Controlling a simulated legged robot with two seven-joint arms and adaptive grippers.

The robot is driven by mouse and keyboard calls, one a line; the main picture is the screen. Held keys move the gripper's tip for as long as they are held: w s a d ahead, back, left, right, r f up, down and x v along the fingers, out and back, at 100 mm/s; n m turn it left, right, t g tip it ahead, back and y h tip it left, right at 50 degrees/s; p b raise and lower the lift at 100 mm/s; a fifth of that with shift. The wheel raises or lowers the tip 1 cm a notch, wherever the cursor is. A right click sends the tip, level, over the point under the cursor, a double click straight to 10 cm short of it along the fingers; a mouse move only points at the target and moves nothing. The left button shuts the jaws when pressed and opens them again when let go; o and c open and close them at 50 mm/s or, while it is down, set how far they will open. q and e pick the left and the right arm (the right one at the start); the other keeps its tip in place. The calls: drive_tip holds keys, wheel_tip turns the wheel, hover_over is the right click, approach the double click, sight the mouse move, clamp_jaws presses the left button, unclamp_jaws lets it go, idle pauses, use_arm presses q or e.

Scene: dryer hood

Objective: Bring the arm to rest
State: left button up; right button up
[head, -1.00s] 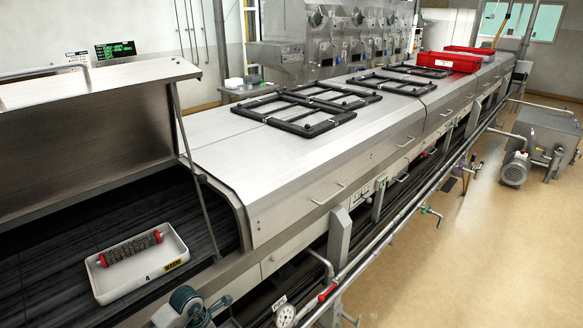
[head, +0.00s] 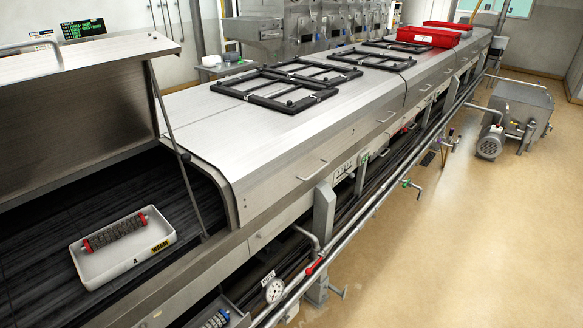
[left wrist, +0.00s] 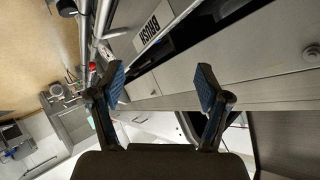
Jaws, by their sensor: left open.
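My left gripper (left wrist: 160,84) shows in the left wrist view with its two blue-padded fingers spread wide and nothing between them. Beyond the fingers are the machine's grey metal side panels (left wrist: 235,48) and a white label reading BRUSH (left wrist: 153,28), seen tilted. No gripper or arm of mine shows in the head view. My right gripper is in neither view.
A white tray marked WARM (head: 95,276) holds a red-ended roller on the dark belt (head: 35,245) under the raised hood (head: 70,95). Another blue-ended roller (head: 216,319) shows at the bottom edge. Black frames (head: 275,85) and red bins (head: 428,37) lie on the machine top. Floor (head: 450,240) is open at right.

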use_arm(q)
drive_tip(key=s+d+f+n+g+h, duration=0.1)
drive_tip(key=s+f+g, duration=0.3)
drive_tip(key=s, duration=0.4)
drive_tip(key=s+d+f+n+g+h, duration=0.15)
drive_tip(key=s+f+g, duration=0.25)
drive_tip(key=s, duration=0.5)
drive_tip(key=s+f, duration=0.2)
drive_tip(key=f, duration=1.3)
drive_tip(key=s+f+g, duration=0.1)
drive_tip(key=s+f, duration=0.2)
drive_tip(key=f, duration=1.2)
drive_tip(key=shift+s+a+f+g, duration=0.25)
drive_tip(key=shift+s+f+g, duration=0.05)
drive_tip(key=shift+s+f, duration=0.05)
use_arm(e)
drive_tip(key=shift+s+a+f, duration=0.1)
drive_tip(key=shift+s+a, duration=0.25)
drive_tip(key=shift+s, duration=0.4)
use_arm(q)
drive_tip(key=shift+y, duration=0.25)
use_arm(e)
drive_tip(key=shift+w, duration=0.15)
use_arm(q)
drive_tip(key=shift+d, duration=0.1)
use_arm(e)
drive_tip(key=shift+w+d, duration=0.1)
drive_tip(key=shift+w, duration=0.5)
